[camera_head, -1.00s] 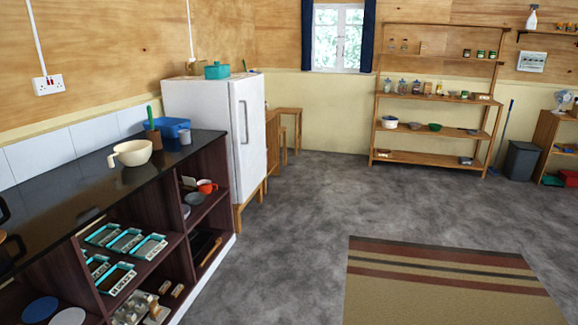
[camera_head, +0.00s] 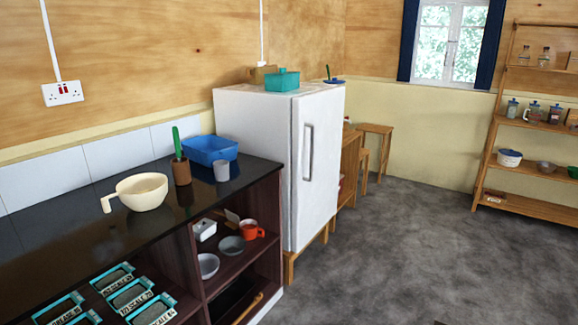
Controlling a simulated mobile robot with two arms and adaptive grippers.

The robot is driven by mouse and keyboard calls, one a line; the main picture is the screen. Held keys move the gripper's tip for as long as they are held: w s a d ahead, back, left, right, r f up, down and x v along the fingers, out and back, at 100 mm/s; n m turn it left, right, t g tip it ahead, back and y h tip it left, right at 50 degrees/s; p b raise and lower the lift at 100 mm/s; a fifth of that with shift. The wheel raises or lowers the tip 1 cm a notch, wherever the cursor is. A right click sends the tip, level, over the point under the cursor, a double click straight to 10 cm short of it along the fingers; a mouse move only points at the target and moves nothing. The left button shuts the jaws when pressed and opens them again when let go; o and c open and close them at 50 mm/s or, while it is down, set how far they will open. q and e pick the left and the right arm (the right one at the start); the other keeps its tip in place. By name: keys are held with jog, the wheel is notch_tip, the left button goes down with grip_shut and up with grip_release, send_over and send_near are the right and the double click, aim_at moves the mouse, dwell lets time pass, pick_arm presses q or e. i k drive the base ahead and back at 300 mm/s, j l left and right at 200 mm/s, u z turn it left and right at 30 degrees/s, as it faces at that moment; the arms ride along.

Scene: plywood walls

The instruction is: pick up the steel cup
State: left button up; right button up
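A small grey cup (camera_head: 221,171), which looks like the steel cup, stands upright on the black counter (camera_head: 88,238). It is near the counter's far right end, in front of the blue tub (camera_head: 212,149) and to the right of a brown pot (camera_head: 181,172) with a green-handled tool in it. Nothing covers the cup's near side. Neither of my grippers is in view.
A cream bowl with a handle (camera_head: 142,192) sits left of the pot. Shelves below hold an orange mug (camera_head: 249,230), bowls and several teal trays. A white fridge (camera_head: 290,160) stands just beyond the counter. The grey floor (camera_head: 400,260) on the right is clear.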

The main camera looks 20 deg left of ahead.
aim_at(222, 167)
jog(key=i+l+u, duration=0.1)
jog(key=i+u, duration=0.3)
jog(key=i+l+u, duration=0.25)
jog(key=i+u, duration=0.2)
jog(key=i+l+u, duration=0.85)
jog(key=k+l, duration=0.05)
jog(key=l, duration=0.05)
